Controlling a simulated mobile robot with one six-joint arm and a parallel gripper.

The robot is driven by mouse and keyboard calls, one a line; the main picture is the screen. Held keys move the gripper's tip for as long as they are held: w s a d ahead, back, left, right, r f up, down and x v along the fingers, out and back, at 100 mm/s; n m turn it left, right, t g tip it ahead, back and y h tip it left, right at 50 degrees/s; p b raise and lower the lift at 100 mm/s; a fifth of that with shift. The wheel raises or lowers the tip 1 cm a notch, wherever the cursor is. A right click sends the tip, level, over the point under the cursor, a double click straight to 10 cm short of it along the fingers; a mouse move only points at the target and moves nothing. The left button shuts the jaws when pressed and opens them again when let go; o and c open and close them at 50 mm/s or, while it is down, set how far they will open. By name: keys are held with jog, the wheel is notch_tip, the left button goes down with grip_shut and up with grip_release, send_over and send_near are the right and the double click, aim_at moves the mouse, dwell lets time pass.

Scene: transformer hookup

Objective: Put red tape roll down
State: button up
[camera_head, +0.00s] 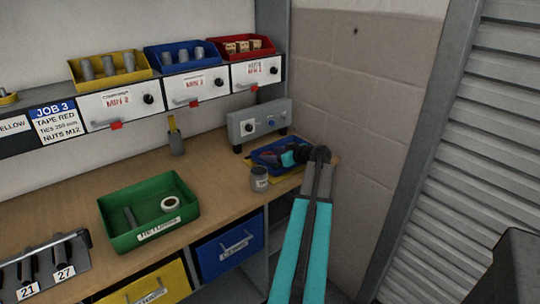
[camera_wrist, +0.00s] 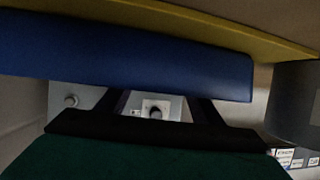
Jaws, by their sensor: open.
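A blue tray (camera_head: 262,144) sits at the right end of the bench on a yellow mat (camera_head: 285,184). My gripper (camera_head: 273,156) is low over this tray, and its body hides part of the inside. In the wrist view the blue tray wall (camera_wrist: 120,50) fills the upper part, with two dark fingers of my gripper (camera_wrist: 160,106) apart below it. The gripper is open. A small dark reddish patch shows in the tray beside the gripper, but I cannot tell whether it is the red tape roll. No red roll shows clearly in either view.
A grey knobbed box (camera_head: 260,124) stands just behind the tray. A jar (camera_head: 259,179) stands at its left front. A wall bounds the right side. Bare bench lies between bin and jar.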

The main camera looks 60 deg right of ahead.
jog(key=b+v, duration=0.1)
jog(key=v, duration=0.9)
dwell(0.7)
